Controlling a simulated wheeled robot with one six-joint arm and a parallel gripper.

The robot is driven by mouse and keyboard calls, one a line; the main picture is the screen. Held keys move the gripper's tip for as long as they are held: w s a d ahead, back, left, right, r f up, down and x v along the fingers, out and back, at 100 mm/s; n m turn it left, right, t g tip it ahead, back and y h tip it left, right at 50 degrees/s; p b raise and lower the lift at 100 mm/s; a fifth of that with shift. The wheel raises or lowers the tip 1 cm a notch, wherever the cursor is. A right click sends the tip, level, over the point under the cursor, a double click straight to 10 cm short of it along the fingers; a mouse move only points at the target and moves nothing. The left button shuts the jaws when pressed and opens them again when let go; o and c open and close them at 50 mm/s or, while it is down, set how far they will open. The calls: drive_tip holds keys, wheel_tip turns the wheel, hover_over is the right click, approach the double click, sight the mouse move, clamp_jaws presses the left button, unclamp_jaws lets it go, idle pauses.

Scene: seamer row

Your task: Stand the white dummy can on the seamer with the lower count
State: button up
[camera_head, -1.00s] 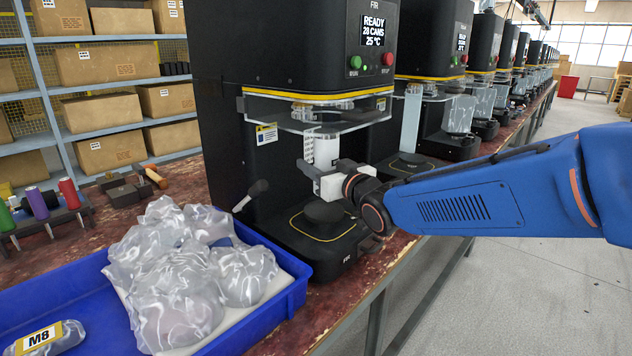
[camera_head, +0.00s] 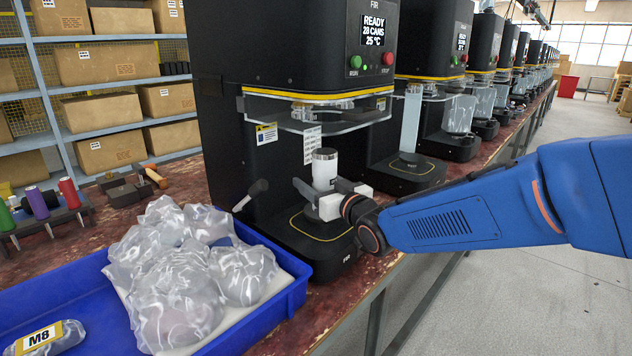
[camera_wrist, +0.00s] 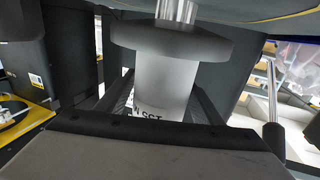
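The white dummy can (camera_head: 325,168) is upright over the round black lifter plate (camera_head: 322,211) of the seamer marked FIR (camera_head: 290,60). Its screen reads READY, 28 CANS, 25 °C. In the wrist view, the can (camera_wrist: 165,85) meets the dark round plate (camera_wrist: 172,40) end to end, with part of a label showing. My gripper (camera_head: 325,192) reaches in from the right, one finger on each side of the can's lower part. The fingers (camera_wrist: 162,98) look close against it, shut on it. The neighbouring seamer (camera_head: 432,80) has a screen too small to read.
A clear guard (camera_head: 315,118) hangs just above the can. A blue tray (camera_head: 285,300) with wrapped bundles lies at the front left. More seamers line the bench to the right.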

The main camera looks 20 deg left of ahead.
drive_tip(key=shift+r, duration=0.1)
drive_tip(key=shift+s+d, duration=0.1)
drive_tip(key=shift+d, duration=0.05)
drive_tip(key=v, duration=1.1)
drive_tip(key=shift+s+d+r, duration=0.1)
drive_tip(key=shift+s+d, duration=0.15)
drive_tip(key=shift+d, duration=0.05)
drive_tip(key=shift+d, duration=0.1)
drive_tip(key=d+f+m+h, duration=0.3)
drive_tip(key=d+h, duration=0.2)
drive_tip(key=d, duration=0.9)
drive_tip(key=d+f+m+h, duration=0.3)
drive_tip(key=d+h, duration=0.2)
drive_tip(key=d, duration=0.9)
drive_tip(key=s+d+f+m+g+h, duration=0.2)
drive_tip(key=s+d+f+g, duration=0.1)
drive_tip(key=s+d, duration=0.5)
drive_tip(key=s+d+f+m+g+h, duration=0.2)
drive_tip(key=s+d+f, duration=0.3)
drive_tip(key=s+d, duration=0.4)
drive_tip(key=s+g, duration=0.1)
drive_tip(key=s, duration=0.5)
drive_tip(key=shift+s+f+g, duration=0.15)
drive_tip(key=shift+s+g, duration=0.15)
drive_tip(key=shift+s, duration=0.05)
